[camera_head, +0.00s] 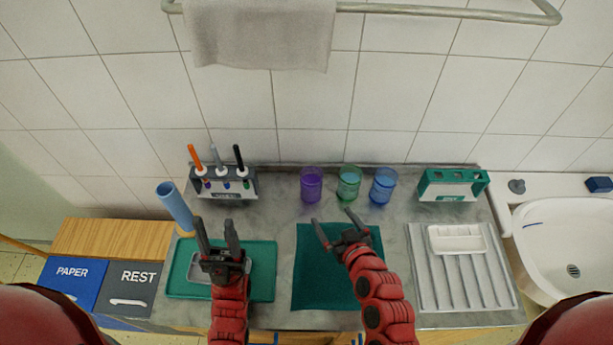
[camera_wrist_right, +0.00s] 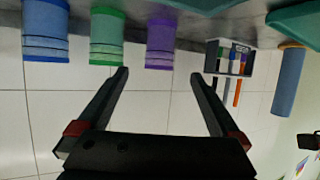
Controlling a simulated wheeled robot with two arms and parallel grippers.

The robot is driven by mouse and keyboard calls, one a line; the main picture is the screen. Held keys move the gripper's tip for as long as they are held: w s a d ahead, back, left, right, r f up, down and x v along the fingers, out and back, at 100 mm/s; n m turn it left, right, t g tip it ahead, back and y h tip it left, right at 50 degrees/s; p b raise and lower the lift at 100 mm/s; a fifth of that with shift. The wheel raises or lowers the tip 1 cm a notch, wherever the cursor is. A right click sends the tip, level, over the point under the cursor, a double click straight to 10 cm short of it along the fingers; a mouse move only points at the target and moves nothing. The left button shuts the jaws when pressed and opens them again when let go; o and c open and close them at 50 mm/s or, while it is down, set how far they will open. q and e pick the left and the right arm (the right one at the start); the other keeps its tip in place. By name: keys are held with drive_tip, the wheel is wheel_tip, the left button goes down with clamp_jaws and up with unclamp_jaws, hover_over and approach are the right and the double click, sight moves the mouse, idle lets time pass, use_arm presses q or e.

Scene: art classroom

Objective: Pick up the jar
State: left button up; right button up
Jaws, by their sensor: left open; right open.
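Three jars stand in a row at the back of the grey counter: a purple jar (camera_head: 311,185), a green jar (camera_head: 349,183) and a blue jar (camera_head: 383,186). The upside-down right wrist view also shows the purple jar (camera_wrist_right: 160,44), green jar (camera_wrist_right: 106,38) and blue jar (camera_wrist_right: 45,30). My right gripper (camera_head: 332,219) is open and empty, in front of the purple and green jars and apart from them. In the wrist view the purple jar shows between its fingertips (camera_wrist_right: 159,75). My left gripper (camera_head: 214,222) is open and empty above the green tray.
A pen holder (camera_head: 228,185) stands at back left, with a blue roll (camera_head: 175,207) near it. A green holder (camera_head: 452,187) stands at back right. A green cloth (camera_head: 318,275), a green tray (camera_head: 263,280) and a white ribbed rack (camera_head: 432,285) lie in front. A sink (camera_head: 560,240) is at right.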

sight(315, 191)
drive_tip(key=p+x, duration=0.1)
drive_tip(key=x, duration=0.3)
drive_tip(key=shift+w+a, duration=0.2)
drive_tip(key=shift+w, duration=0.05)
drive_tip(key=x, duration=0.6)
drive_tip(key=shift+f, duration=0.1)
drive_tip(key=shift+p+x, duration=0.4)
drive_tip(key=shift+x, duration=2.75)
drive_tip(key=shift+r, duration=0.25)
drive_tip(key=c, duration=1.5)
